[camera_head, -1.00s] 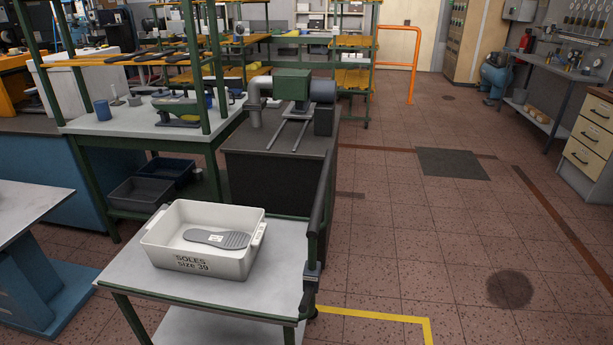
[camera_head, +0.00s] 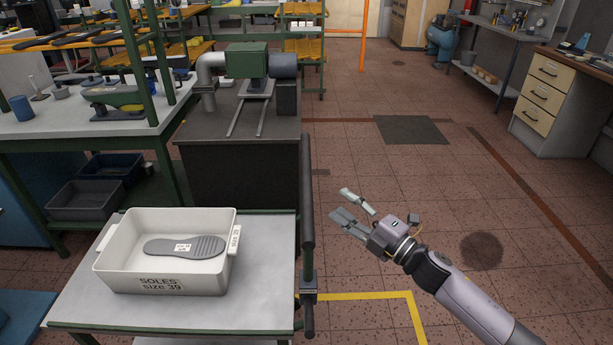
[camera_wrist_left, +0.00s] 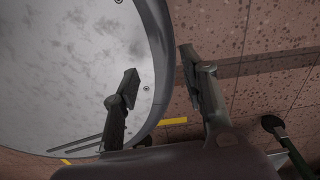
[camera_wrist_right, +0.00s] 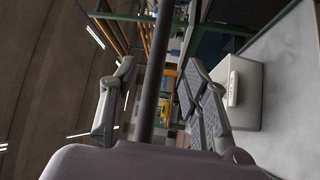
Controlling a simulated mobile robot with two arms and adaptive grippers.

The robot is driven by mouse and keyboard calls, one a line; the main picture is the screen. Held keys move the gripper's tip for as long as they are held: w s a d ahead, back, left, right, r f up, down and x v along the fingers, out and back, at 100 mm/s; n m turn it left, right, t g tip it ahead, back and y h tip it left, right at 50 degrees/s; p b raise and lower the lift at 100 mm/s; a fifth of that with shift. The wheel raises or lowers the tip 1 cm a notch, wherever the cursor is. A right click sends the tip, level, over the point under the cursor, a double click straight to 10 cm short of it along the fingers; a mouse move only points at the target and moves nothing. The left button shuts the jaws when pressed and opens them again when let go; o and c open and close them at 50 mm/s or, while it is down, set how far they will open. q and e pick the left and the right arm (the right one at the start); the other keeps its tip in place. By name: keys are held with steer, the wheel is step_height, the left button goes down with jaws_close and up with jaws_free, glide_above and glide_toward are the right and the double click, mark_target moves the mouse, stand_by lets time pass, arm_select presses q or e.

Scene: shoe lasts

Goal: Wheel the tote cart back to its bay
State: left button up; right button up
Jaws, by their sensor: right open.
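The tote cart (camera_head: 265,285) has a pale grey top and green frame and stands at the lower left in the head view. A white tote (camera_head: 165,282) marked "SOLES size 39" sits on it with a grey sole (camera_head: 187,247) inside. The cart's dark handle bar (camera_head: 308,205) is along its right side. My right gripper (camera_head: 341,203) is open, a little right of the bar and apart from it. In the right wrist view the bar (camera_wrist_right: 153,80) shows between the fingers' outlines. My left gripper (camera_wrist_left: 160,62) shows only in its wrist view, fingers apart and empty.
Yellow floor tape (camera_head: 380,296) marks a corner beside the cart. A dark machine cabinet (camera_head: 240,155) stands right behind the cart, with a green workbench (camera_head: 60,135) to its left. Open tiled floor lies to the right, up to a drawer unit (camera_head: 545,105).

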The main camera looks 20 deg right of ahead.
mark_target(307, 178)
steer(key=p+x, duration=0.1)
steer(key=x, duration=1)
steer(key=shift+w+a, duration=0.15)
steer(key=shift+w, duration=0.15)
steer(key=shift+w+a, duration=0.2)
steer(key=shift+w, duration=0.15)
arm_select(q)
steer(key=shift+w+a+r, duration=0.2)
steer(key=shift+w+r, duration=0.15)
steer(key=shift+r, duration=0.15)
steer(key=shift+w+a+r, duration=0.15)
steer(key=shift+w+r, duration=0.2)
steer(key=shift+r, duration=0.1)
arm_select(e)
steer(key=shift+c, duration=0.6)
arm_select(q)
steer(key=shift+s, duration=0.1)
arm_select(e)
jaws_close()
